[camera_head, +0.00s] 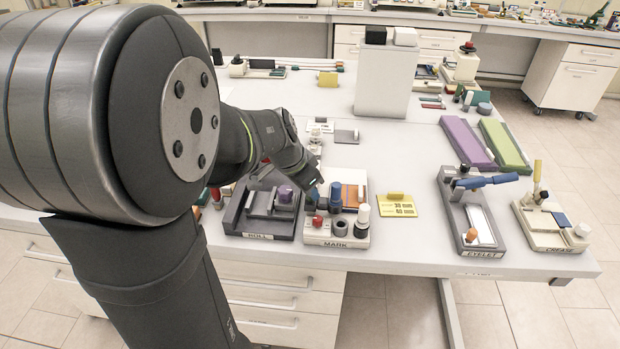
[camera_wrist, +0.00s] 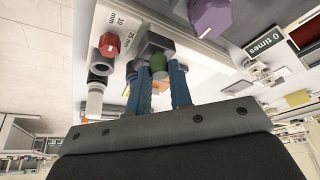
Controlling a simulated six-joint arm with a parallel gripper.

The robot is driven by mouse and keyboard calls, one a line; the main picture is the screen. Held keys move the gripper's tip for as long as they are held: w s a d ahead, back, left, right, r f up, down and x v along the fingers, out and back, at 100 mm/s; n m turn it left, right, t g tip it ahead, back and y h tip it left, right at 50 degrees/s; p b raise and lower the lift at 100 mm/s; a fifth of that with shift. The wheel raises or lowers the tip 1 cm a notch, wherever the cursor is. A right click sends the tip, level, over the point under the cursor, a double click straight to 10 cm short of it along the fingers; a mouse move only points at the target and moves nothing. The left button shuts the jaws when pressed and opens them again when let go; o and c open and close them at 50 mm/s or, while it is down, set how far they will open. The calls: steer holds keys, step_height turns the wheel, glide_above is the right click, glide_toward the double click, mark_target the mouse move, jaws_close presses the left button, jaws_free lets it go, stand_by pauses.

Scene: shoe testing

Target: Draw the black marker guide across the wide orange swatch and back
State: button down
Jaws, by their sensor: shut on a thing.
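The MARK station (camera_head: 330,240) stands near the table's front edge, with an orange swatch (camera_head: 350,197) and a pale sheet behind its knobs. A little orange (camera_wrist: 160,87) also shows between my fingers in the wrist view. My gripper (camera_wrist: 160,72) has its two blue fingers on either side of a dark green knob (camera_wrist: 158,66) and is shut on it. A dark block (camera_wrist: 155,45), seemingly the marker guide, sits beside that knob. In the head view my gripper (camera_head: 323,200) reaches over the left part of the station, and the guide's contact with the swatch is hidden.
On the station are a red knob (camera_head: 317,221), a dark ring (camera_head: 340,228) and a white-capped bottle (camera_head: 361,221). A yellow card (camera_head: 398,207) lies right, then open table before the EYELET station (camera_head: 470,215).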

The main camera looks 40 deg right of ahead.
steer(key=shift+s+a, duration=0.15)
steer(key=c, duration=1.3)
jaws_free()
steer(key=shift+s+a, duration=0.1)
steer(key=shift+a+r, duration=0.1)
steer(key=shift+r, duration=0.4)
steer(key=v, duration=1.6)
steer(key=shift+r, duration=0.25)
